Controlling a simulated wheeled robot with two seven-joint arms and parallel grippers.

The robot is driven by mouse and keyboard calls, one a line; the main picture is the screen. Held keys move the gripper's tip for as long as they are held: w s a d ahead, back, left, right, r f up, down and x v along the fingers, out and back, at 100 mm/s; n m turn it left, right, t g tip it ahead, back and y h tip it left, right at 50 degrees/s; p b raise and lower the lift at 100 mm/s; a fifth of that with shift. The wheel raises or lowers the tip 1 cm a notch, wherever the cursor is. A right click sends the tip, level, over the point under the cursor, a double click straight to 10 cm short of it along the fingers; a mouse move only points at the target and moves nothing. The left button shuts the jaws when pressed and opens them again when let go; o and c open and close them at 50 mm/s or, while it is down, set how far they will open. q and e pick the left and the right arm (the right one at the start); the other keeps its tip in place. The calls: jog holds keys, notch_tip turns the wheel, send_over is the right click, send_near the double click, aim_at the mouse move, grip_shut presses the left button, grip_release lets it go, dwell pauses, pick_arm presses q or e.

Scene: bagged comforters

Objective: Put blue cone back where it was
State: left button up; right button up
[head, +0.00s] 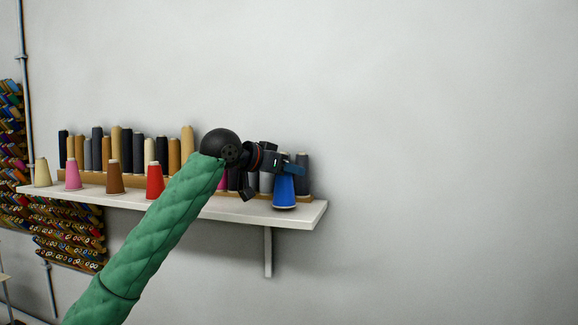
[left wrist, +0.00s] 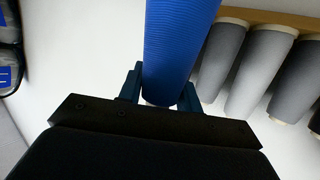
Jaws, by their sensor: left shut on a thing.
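The blue cone (head: 285,192) is a thread cone at the right end of the white wall shelf (head: 290,217) in the head view. It looks upright, with its base at the shelf's front part; I cannot tell whether it bears on the shelf. My left gripper (head: 289,170) is shut on its upper part. In the left wrist view the blue cone (left wrist: 181,45) sits between the two fingers of my left gripper (left wrist: 160,92). My right gripper is not in view.
Red (head: 155,182), brown (head: 115,177), pink (head: 73,175) and cream (head: 42,173) cones stand along the shelf front. A back row of dark and tan cones (head: 126,152) stands on a wooden strip. Grey cones (left wrist: 258,72) are close beside the gripper. The wall at right is bare.

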pick_arm(q)
jog(key=shift+s+a+f, duration=0.1)
jog(key=shift+a+f, duration=0.15)
jog(key=shift+f, duration=0.1)
jog(key=shift+d+f, duration=0.1)
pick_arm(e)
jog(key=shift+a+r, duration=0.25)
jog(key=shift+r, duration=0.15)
pick_arm(q)
jog(key=shift+d+f, duration=0.1)
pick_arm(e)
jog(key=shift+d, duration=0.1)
pick_arm(q)
jog(key=o, duration=1.1)
jog(key=shift+c, duration=0.2)
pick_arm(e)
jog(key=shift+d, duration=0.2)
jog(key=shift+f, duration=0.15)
